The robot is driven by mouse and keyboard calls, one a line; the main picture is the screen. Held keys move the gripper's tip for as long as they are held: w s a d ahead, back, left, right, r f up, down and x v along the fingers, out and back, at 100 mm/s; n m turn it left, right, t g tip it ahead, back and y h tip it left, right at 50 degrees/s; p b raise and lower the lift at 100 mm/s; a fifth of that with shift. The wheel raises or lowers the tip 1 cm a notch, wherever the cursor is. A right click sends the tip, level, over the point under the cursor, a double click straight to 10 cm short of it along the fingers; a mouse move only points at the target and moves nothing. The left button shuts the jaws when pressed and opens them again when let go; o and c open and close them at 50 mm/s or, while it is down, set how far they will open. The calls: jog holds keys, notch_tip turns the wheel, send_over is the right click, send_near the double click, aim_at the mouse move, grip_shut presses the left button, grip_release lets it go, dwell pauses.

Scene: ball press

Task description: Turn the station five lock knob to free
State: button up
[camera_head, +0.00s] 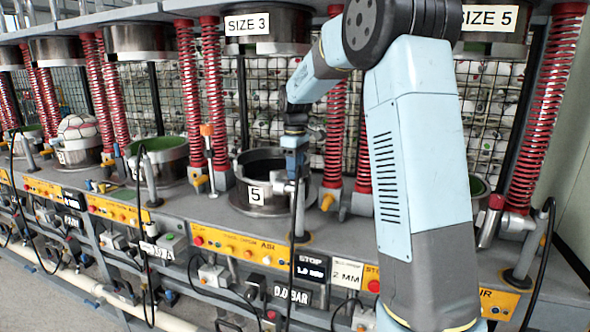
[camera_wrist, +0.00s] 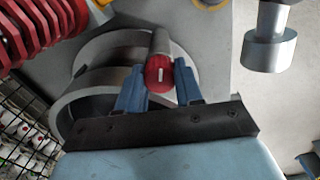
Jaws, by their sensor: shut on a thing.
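The red lock knob (camera_wrist: 156,80) shows in the wrist view as a round cap with a short white mark, upright in the picture, on the end of a grey shaft. My gripper (camera_wrist: 161,90) has its two blue fingers closed on either side of it. In the head view my gripper (camera_head: 295,150) points down at the front right rim of the pot (camera_head: 245,208) with the "5" label. There the knob is hidden behind my gripper. The knob's free and locked marks cannot be read.
Red springs (camera_head: 216,95) flank each press. The head view shows a SIZE 3 press head (camera_head: 265,40) above and a slim post with a dark cable (camera_head: 297,205) in front of the pot. A grey cylinder (camera_wrist: 268,50) stands right of the knob in the wrist view.

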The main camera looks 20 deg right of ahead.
jog(key=shift+n, duration=1.1)
jog(key=shift+d, duration=0.1)
jog(key=o, duration=0.8)
jog(key=shift+c, duration=0.2)
jog(key=shift+w+r, duration=0.1)
jog(key=shift+r, duration=3.65)
jog(key=shift+o, duration=0.4)
